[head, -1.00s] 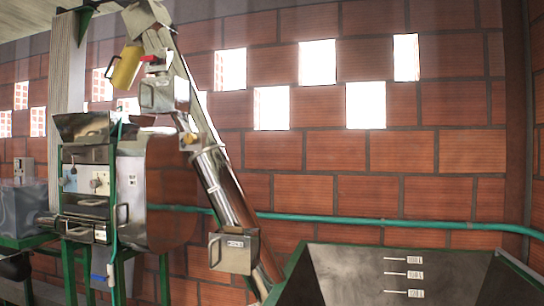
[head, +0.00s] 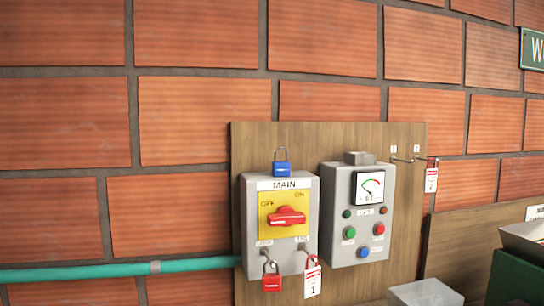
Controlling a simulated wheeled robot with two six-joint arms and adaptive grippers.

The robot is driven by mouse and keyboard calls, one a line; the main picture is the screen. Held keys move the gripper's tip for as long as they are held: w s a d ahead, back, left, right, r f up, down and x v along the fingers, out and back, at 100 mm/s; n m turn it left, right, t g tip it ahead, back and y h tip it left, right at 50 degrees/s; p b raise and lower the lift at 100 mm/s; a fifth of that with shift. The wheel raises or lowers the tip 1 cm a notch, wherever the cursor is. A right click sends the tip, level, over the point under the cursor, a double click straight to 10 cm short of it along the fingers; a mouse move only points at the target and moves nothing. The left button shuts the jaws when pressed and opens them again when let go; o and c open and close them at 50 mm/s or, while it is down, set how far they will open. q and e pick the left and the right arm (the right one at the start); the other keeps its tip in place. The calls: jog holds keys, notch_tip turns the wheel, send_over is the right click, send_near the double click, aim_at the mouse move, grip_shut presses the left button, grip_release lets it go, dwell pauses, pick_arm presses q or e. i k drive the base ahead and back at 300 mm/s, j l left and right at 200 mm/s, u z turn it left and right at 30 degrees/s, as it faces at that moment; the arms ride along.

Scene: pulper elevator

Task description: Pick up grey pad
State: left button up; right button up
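No grey pad can be made out in the head view. Neither of my grippers is in view. A grey main switch box (head: 250,222) with a yellow plate and a red rotary handle (head: 287,217) hangs on a wooden board (head: 300,140). A blue padlock (head: 281,166) sits at its top edge. A red padlock (head: 271,281) and a red-and-white tag (head: 313,279) marked 1 hang at its bottom. Beside it is a grey control box (head: 334,240) with a dial gauge (head: 370,187) and several coloured buttons.
A second tag (head: 431,178) marked 2 hangs from a hook at the board's right. A green pipe (head: 110,271) runs along the brick wall (head: 65,120). A grey box top (head: 425,293) and a metal tray (head: 522,242) show at the lower right.

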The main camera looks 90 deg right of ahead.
aim_at(356, 159)
jog(key=z, duration=3.15)
jog(key=l+z, duration=0.15)
jog(key=z, duration=0.15)
